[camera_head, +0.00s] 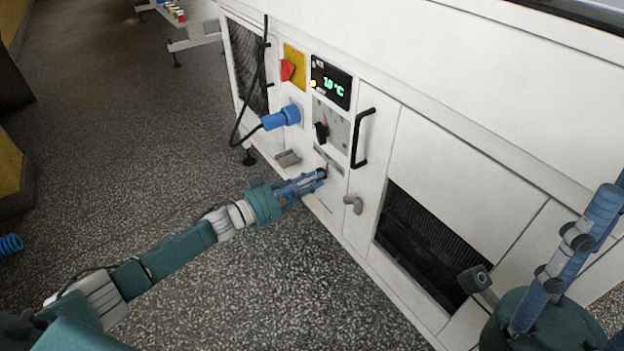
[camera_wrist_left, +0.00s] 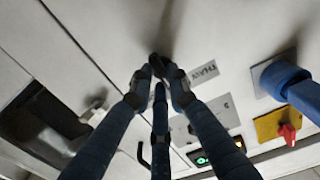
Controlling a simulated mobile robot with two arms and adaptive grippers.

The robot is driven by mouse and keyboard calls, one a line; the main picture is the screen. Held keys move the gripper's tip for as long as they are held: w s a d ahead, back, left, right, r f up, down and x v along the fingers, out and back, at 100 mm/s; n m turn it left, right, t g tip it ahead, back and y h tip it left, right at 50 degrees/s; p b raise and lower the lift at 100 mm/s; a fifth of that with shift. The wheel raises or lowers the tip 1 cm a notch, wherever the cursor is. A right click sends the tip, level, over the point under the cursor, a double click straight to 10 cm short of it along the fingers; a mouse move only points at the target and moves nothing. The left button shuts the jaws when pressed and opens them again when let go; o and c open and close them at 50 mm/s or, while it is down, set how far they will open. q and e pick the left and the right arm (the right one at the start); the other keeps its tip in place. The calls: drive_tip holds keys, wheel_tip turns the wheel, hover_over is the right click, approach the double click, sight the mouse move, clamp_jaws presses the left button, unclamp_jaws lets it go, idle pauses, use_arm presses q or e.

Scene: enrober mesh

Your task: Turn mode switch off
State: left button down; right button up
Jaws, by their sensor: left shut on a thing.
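My left gripper (camera_head: 318,175) is at the lower part of the white machine's control panel. In the left wrist view its blue fingers (camera_wrist_left: 158,72) come together on a small dark knob (camera_wrist_left: 157,60), mostly hidden between the fingertips. I take this knob to be the mode switch. A small grey label plate with dark lettering (camera_wrist_left: 197,75) is beside it. Above the gripper in the head view is a black rotary knob (camera_head: 321,131) on a grey dial plate, untouched. My right gripper (camera_head: 548,318) is partly in view at the lower right, away from the panel; its fingertips are not clear.
A red switch on a yellow plate (camera_head: 294,60), a green temperature display (camera_head: 331,83), a blue plug (camera_head: 281,117) with black cable and a black handle (camera_head: 361,138) surround the panel. A grey valve-like fitting (camera_head: 353,203) sticks out right of the gripper. The speckled floor (camera_head: 190,130) is open.

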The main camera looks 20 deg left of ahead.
use_arm(q)
drive_tip(key=c, duration=1.7)
unclamp_jaws()
drive_tip(key=shift+o, duration=0.2)
drive_tip(key=v, duration=1.2)
